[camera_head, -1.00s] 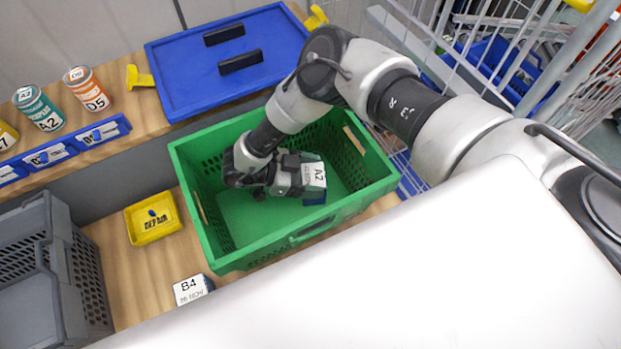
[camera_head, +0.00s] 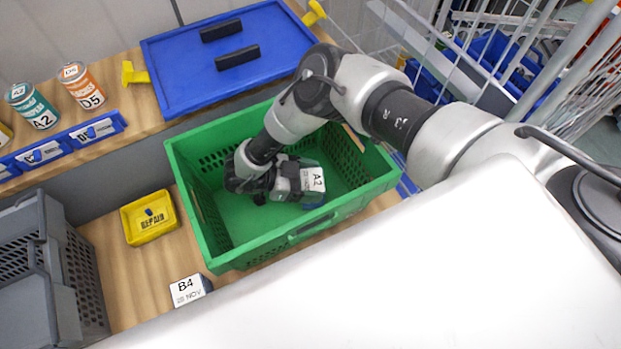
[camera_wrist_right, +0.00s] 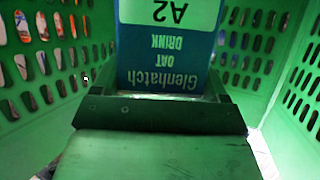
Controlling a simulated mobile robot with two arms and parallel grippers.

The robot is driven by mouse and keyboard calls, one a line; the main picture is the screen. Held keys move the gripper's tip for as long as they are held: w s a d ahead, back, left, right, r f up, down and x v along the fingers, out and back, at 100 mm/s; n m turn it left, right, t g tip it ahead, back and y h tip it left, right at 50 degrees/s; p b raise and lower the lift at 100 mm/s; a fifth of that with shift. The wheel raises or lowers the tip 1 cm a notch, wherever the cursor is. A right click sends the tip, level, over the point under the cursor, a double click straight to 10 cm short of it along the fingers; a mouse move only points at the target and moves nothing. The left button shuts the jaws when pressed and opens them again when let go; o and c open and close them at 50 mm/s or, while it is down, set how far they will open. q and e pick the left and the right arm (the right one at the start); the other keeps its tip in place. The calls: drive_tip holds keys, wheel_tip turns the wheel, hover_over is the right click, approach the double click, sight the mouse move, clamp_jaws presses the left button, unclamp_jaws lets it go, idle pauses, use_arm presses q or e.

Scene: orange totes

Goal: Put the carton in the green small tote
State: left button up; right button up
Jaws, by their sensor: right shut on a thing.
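The green small tote (camera_head: 222,229) stands on the wooden bench in the middle of the head view. My right gripper (camera_head: 298,180) is inside it, between its walls. It is shut on the carton (camera_head: 313,180), a white and blue box marked A2. In the right wrist view the carton (camera_wrist_right: 168,50) reads "Glenhatch oat drink", upside down, in front of the gripper (camera_wrist_right: 160,112), with green perforated walls around. Whether the carton touches the tote floor I cannot tell. My left gripper is not in view.
A blue lid (camera_head: 180,80) lies behind the tote. A yellow tray (camera_head: 136,232), a B4 box (camera_head: 190,290) and a grey crate (camera_head: 80,330) are at left. Cans (camera_head: 35,108) stand at the upper left. A wire cart (camera_head: 480,50) is at right.

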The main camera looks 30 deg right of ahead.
drive_tip(key=o, duration=1.1)
drive_tip(key=shift+r+p, duration=0.7)
drive_tip(key=shift+p, duration=0.05)
drive_tip(key=shift+w+a+b, duration=0.15)
drive_tip(key=shift+a+b, duration=0.15)
drive_tip(key=shift+a, duration=0.1)
drive_tip(key=b+v, duration=0.3)
drive_tip(key=v, duration=0.3)
drive_tip(key=shift+a+r, duration=0.2)
drive_tip(key=shift+a, duration=0.05)
